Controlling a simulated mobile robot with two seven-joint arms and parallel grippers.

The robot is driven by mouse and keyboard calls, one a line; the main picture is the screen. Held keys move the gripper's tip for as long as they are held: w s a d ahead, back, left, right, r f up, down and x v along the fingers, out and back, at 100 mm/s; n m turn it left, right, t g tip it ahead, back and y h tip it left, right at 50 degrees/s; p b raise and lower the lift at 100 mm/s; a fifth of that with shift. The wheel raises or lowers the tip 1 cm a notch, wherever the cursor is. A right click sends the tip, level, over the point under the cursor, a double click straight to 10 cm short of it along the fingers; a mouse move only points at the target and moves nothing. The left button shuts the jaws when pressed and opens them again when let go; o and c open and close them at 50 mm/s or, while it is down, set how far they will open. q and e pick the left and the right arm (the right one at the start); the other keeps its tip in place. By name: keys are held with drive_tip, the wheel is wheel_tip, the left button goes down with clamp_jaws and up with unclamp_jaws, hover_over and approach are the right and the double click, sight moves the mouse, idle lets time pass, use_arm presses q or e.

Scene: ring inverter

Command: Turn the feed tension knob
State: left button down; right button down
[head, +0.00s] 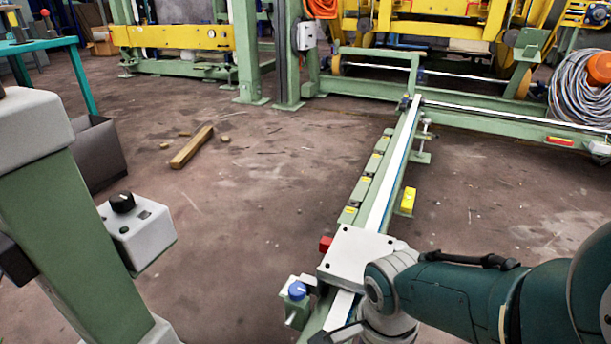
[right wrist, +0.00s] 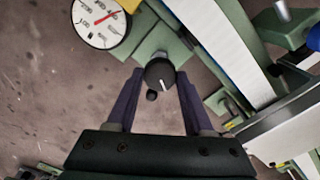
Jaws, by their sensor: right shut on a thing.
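A round black knob (right wrist: 160,73) with a white pointer line sits between the fingertips of my right gripper (right wrist: 159,78) in the right wrist view. The gripper is shut on this knob. A small dark round part (right wrist: 152,96) shows just below it between the fingers. A white dial gauge (right wrist: 100,20) with a red needle is beside the knob at the upper left. In the head view my right arm comes in from the lower right, and the gripped knob is hidden. My left gripper is in neither view.
Another black knob (head: 122,202) stands on a grey box (head: 138,232) at the left. The long green and white rail (head: 385,190) runs away from me. A wooden beam (head: 191,147) lies on otherwise mostly open floor.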

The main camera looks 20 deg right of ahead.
drive_tip(key=shift+m, duration=0.4)
drive_tip(key=shift+c, duration=1.4)
unclamp_jaws()
wheel_tip(320, 180, up, 10)
drive_tip(key=p, duration=0.9)
drive_tip(key=shift+p, duration=0.4)
